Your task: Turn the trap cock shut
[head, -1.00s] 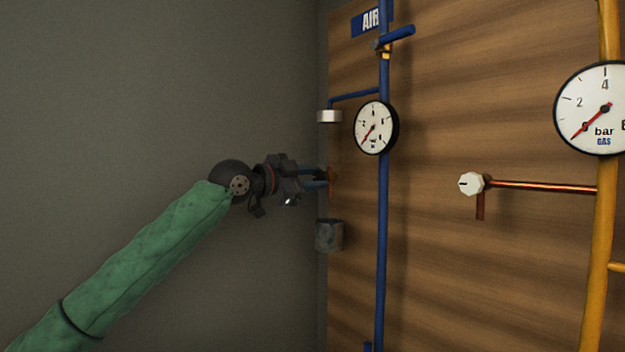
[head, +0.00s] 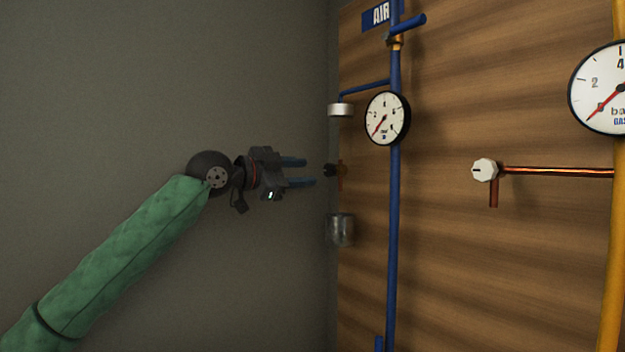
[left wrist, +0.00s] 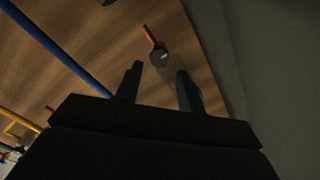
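A small cock with a dark round knob (head: 329,170) on a short copper pipe (head: 340,175) is on the left edge of the wooden board, above a grey cup-like bowl (head: 341,230); it looks like the trap cock. My left gripper (head: 308,172) is open and empty, just left of the knob, with a gap between. In the left wrist view the knob (left wrist: 160,57) shows beyond and between the two fingertips (left wrist: 160,70), with a dark mark on its face. The knob's exact angle is too small to tell. My right gripper is not in view.
A blue air pipe (head: 394,230) with a gauge (head: 387,118) runs right of the cock. A white knob (head: 484,170) on a copper pipe and a yellow gas pipe (head: 612,250) are farther right. The grey wall (head: 150,80) side is clear.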

